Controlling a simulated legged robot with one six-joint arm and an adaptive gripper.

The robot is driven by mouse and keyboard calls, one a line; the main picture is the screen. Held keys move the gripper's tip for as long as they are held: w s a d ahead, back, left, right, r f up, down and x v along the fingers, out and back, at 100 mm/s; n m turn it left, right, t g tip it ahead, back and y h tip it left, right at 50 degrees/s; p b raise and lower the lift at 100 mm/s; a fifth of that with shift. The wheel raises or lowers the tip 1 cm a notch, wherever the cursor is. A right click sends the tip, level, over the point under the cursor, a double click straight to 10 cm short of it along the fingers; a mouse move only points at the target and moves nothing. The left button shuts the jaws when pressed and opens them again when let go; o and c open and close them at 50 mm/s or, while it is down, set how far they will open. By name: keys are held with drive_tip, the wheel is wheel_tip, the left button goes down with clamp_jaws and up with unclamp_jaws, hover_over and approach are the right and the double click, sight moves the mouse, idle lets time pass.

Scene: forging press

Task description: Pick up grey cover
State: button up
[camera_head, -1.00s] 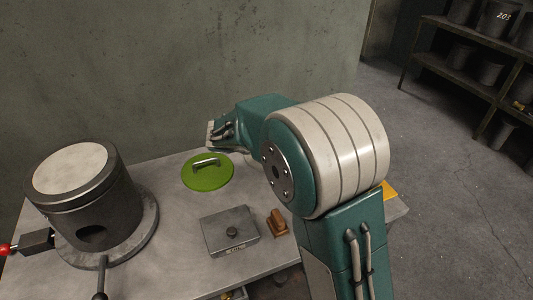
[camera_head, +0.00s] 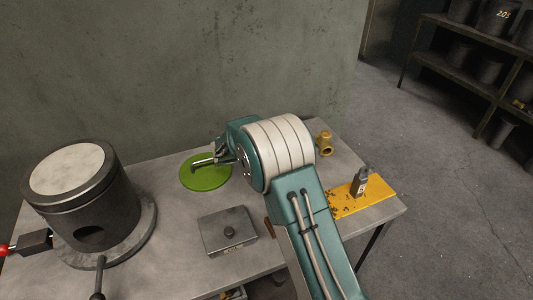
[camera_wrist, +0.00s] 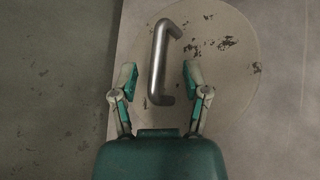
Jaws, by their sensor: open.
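A round cover with a bar handle (camera_head: 205,180) lies on the grey table (camera_head: 170,225); it looks green in the head view and pale grey with dark worn spots in the wrist view (camera_wrist: 228,70). Its metal handle (camera_wrist: 158,60) stands up from it. My gripper (camera_head: 213,158) is over this disc. In the wrist view my gripper (camera_wrist: 160,80) is open, with one finger on each side of the lower part of the handle, not closed on it.
A dark drum with a pale top (camera_head: 75,170) stands at the left. A yellow board (camera_head: 365,197) with a small grey bottle (camera_head: 361,180) is at the right. A brass fitting (camera_head: 325,144) stands behind it. The wall (camera_head: 180,80) is close behind the table.

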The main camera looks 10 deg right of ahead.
drive_tip(key=shift+x, duration=1.55)
drive_tip(key=shift+a, duration=0.1)
clamp_jaws()
